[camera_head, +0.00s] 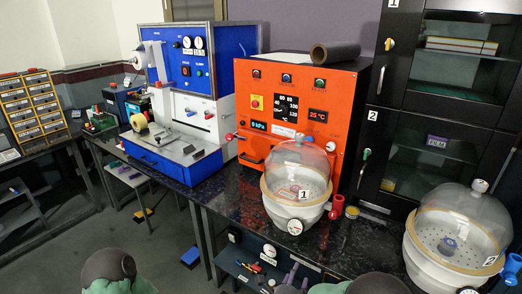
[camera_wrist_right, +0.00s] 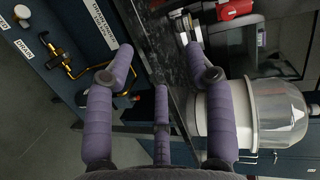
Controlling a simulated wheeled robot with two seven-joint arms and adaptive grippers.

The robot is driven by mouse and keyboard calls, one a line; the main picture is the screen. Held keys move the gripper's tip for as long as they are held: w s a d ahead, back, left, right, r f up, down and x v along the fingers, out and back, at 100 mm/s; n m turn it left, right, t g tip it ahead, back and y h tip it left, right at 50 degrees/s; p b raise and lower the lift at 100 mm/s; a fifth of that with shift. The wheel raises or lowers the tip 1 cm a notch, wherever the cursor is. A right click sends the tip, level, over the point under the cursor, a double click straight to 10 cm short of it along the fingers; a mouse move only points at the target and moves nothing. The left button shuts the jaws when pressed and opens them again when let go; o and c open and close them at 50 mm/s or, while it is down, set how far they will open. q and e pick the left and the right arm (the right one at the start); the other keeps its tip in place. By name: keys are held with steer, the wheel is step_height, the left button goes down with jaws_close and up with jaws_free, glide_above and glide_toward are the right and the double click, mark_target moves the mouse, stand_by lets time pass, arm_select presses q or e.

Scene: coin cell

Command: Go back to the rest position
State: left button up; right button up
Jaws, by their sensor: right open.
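My right gripper (camera_head: 295,276) shows only in small part at the bottom of the head view, in front of the bench's lower shelf. In the right wrist view its purple fingers (camera_wrist_right: 158,62) are spread apart, with nothing held between them. The black bench edge lies beyond them. A white vessel with a clear dome (camera_wrist_right: 280,112) shows just right of the right finger in that view. My left gripper is not in view; only rounded arm parts show along the bottom of the head view.
On the bench stand a blue machine (camera_head: 192,72), an orange oven (camera_head: 250,98), domed vessel 1 (camera_head: 290,207) and domed vessel 2 (camera_head: 432,258). A black glass-door cabinet (camera_head: 376,118) stands behind at right. A drawer rack (camera_head: 32,112) is at far left. Floor at lower left is mostly clear.

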steer(key=s+f+n+g+y+p, duration=0.1)
steer(key=s+f+n+g+y, duration=0.2)
steer(key=f+n, duration=0.35)
steer(key=s+f+n+g+y, duration=0.3)
steer(key=f+n, duration=0.1)
steer(key=f, duration=0.6)
steer(key=s+f+n+g+y, duration=0.2)
steer(key=s+f+n+g, duration=0.1)
steer(key=s, duration=0.6)
steer(key=s+f+n+g+y, duration=0.2)
steer(key=s+f+n+g, duration=0.2)
steer(key=s, duration=0.5)
steer(key=shift+s+a+f+n+g+p, duration=0.15)
steer(key=shift+s+a+n+g+p, duration=0.2)
steer(key=shift+s+a+n+g, duration=0.1)
